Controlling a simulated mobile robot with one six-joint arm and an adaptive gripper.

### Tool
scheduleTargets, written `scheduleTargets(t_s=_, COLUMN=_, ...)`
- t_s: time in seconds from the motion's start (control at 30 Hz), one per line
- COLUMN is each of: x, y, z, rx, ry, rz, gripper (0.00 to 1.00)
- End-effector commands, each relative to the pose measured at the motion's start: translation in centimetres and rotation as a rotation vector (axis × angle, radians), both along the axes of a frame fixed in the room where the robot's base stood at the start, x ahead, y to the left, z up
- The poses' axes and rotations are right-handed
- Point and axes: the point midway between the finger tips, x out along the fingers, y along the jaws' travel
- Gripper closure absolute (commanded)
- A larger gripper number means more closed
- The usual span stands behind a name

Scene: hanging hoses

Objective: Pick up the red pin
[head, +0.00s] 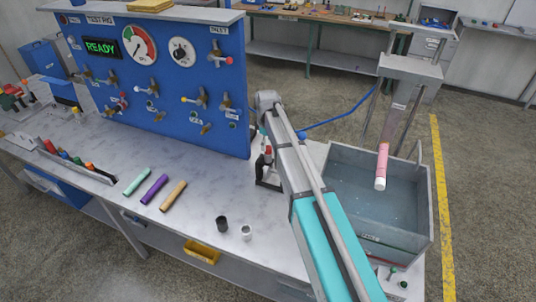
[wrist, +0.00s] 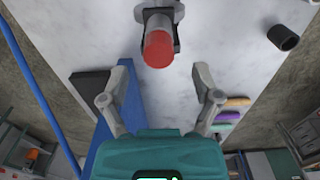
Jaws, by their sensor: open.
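The red pin (wrist: 158,48) shows in the wrist view as a red round end on a grey body with a dark part behind it. It lies ahead of my gripper (wrist: 163,70), roughly between the two fingertips and apart from them. My gripper is open and empty. In the head view a small red piece (head: 268,153) stands by a black bracket on the bench, just left of my arm; it is likely the same pin.
A blue test rig panel (head: 180,80) with valves stands behind left. A grey tub (head: 415,215) is at right, with a pink-and-white tube (head: 381,166) hanging over it. A black cup (head: 222,224), a white cup (head: 246,232) and coloured tubes (head: 154,189) lie on the bench.

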Motion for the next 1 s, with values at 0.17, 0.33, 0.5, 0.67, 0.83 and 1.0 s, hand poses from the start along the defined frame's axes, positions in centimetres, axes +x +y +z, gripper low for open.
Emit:
scheduleTargets(t_s=0.17, x=0.1, y=-0.1, z=-1.8, rx=0.000, ry=0.000, rz=0.000, gripper=0.19)
scheduleTargets(t_s=0.33, x=0.1, y=-0.1, z=-2.8, rx=0.000, ry=0.000, rz=0.001, gripper=0.19)
scheduleTargets(t_s=0.5, x=0.0, y=-0.1, z=-3.1, rx=0.000, ry=0.000, rz=0.001, gripper=0.19)
scheduleTargets(t_s=0.67, x=0.0, y=-0.1, z=-3.1, rx=0.000, ry=0.000, rz=0.001, gripper=0.19)
scheduleTargets(t_s=0.83, x=0.0, y=-0.1, z=-3.1, rx=0.000, ry=0.000, rz=0.002, gripper=0.19)
scheduleTargets(t_s=1.0, x=0.0, y=0.0, z=-3.1, rx=0.000, ry=0.000, rz=0.002, gripper=0.19)
